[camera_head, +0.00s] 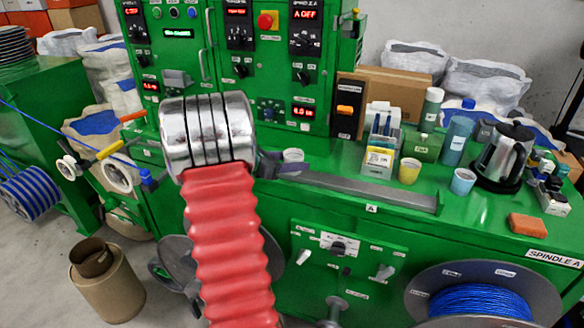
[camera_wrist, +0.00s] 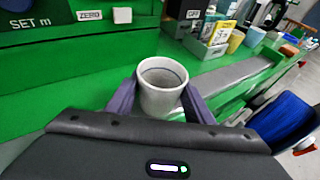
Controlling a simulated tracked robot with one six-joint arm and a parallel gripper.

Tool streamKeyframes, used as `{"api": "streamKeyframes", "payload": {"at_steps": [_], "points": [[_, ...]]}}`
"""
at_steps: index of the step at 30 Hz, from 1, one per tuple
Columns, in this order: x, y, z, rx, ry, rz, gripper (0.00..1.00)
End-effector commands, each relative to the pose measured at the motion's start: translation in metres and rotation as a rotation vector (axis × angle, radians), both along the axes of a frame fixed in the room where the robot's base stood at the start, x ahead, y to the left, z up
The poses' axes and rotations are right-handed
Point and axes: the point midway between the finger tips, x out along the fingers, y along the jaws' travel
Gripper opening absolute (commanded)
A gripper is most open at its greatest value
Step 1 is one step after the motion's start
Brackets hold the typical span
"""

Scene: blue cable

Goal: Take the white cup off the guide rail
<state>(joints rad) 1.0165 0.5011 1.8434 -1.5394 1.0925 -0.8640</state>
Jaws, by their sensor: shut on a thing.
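The white cup (camera_head: 293,156) is at the left end of the grey guide rail (camera_head: 370,191), on the green machine's bench. In the wrist view the cup (camera_wrist: 161,98) stands upright, open side up and empty, between the two dark purple fingers of my gripper (camera_wrist: 158,96). The fingers are shut on its sides. The rail (camera_wrist: 236,79) runs off to the right behind it. The cup's base is hidden, so I cannot tell whether it touches the rail. In the head view my red, ribbed arm hides part of my gripper (camera_head: 283,165).
An orange block (camera_head: 528,224) lies at the front right. The control cabinet (camera_head: 280,80) rises behind.

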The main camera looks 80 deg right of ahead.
Motion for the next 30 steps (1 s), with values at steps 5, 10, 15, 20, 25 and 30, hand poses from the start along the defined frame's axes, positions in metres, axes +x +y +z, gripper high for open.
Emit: {"api": "streamKeyframes", "payload": {"at_steps": [5, 10, 15, 20, 25, 30], "points": [[0.0, 0.0, 0.002, -0.001, -0.001, 0.0, 0.23], [0.0, 0.0, 0.015, -0.003, -0.003, 0.0, 0.23], [0.0, 0.0, 0.041, -0.004, -0.003, -0.001, 0.23], [0.0, 0.0, 0.07, -0.004, -0.003, -0.002, 0.23], [0.0, 0.0, 0.092, -0.001, -0.001, -0.002, 0.23], [0.0, 0.0, 0.1, 0.0, -0.001, -0.001, 0.23]]}}
